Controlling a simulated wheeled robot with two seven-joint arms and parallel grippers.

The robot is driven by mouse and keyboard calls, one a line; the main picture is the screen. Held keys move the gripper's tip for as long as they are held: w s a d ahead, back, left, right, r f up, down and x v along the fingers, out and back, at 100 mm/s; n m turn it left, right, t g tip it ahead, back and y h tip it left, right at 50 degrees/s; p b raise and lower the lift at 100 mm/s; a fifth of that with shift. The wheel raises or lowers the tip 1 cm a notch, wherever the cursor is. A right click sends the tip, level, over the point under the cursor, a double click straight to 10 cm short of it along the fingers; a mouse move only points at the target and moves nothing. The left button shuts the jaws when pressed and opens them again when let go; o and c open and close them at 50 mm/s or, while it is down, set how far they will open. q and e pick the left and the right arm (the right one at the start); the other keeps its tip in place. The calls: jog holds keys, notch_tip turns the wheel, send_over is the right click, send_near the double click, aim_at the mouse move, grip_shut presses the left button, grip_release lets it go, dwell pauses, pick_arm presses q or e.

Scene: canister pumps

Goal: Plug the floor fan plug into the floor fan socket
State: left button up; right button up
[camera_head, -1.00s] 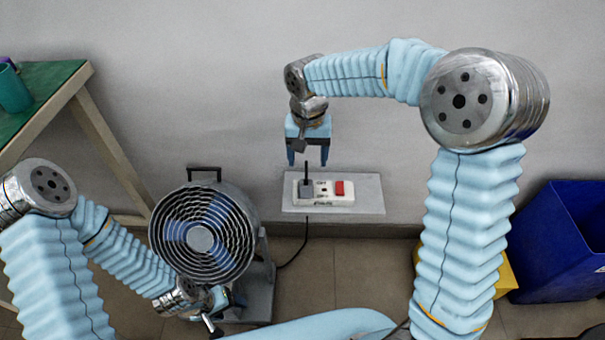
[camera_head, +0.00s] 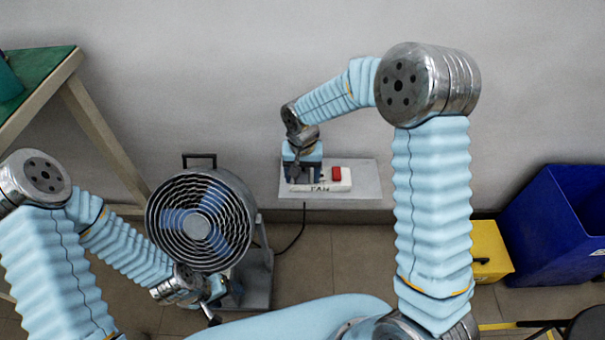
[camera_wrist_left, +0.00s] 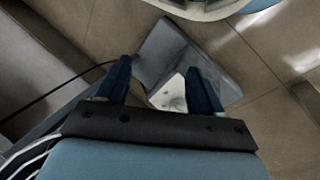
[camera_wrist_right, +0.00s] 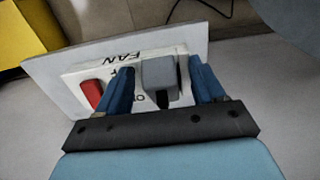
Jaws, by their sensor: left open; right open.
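The grey floor fan plug (camera_wrist_right: 160,74) sits at the white socket panel (camera_wrist_right: 108,68), which is marked FAN and has a red switch (camera_wrist_right: 92,94). I cannot tell how deep the plug is in the socket. The panel (camera_head: 330,186) also shows in the head view, on a grey board by the wall. My right gripper (camera_wrist_right: 161,70) is open, with one finger on each side of the plug. In the head view my right gripper (camera_head: 303,180) covers the plug. My left gripper (camera_head: 222,303) is open and low beside the fan's base; it holds nothing in the left wrist view (camera_wrist_left: 158,80).
The floor fan (camera_head: 200,220) stands left of the panel, with a black cable (camera_head: 293,242) running toward the board. A green-topped table (camera_head: 40,72) is at the left. A yellow box (camera_head: 490,250) and a blue bin (camera_head: 553,230) stand at the right.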

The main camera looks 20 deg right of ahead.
jog(key=c, duration=1.1)
jog(key=shift+o, duration=0.2)
jog(key=shift+r, duration=0.15)
